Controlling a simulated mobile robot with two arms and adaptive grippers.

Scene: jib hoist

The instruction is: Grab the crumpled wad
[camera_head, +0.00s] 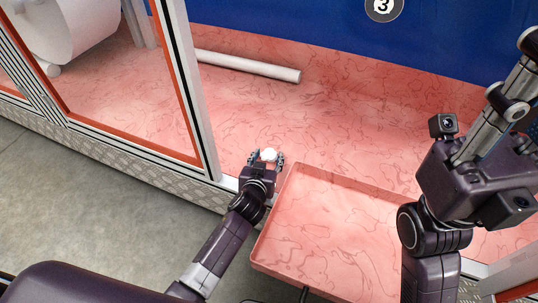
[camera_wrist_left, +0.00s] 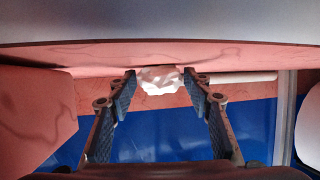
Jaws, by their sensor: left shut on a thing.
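The crumpled wad (camera_head: 269,155) is small and white. It sits between the fingertips of my left gripper (camera_head: 266,160), just above or on the pink marbled surface near its front edge. In the left wrist view the wad (camera_wrist_left: 161,80) shows between the two blue-padded fingers of the left gripper (camera_wrist_left: 161,84), which are shut on it. I cannot tell whether the wad still touches the surface. My right arm stands at the right of the head view, but its fingers do not show.
A pink marbled tray (camera_head: 262,240) with a raised rim lies right of my left gripper. A white tube (camera_head: 250,66) lies farther back, before a blue wall (camera_head: 300,20). A metal-framed panel (camera_head: 190,90) stands at left, with a white roll (camera_head: 70,30) behind it. The middle surface is clear.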

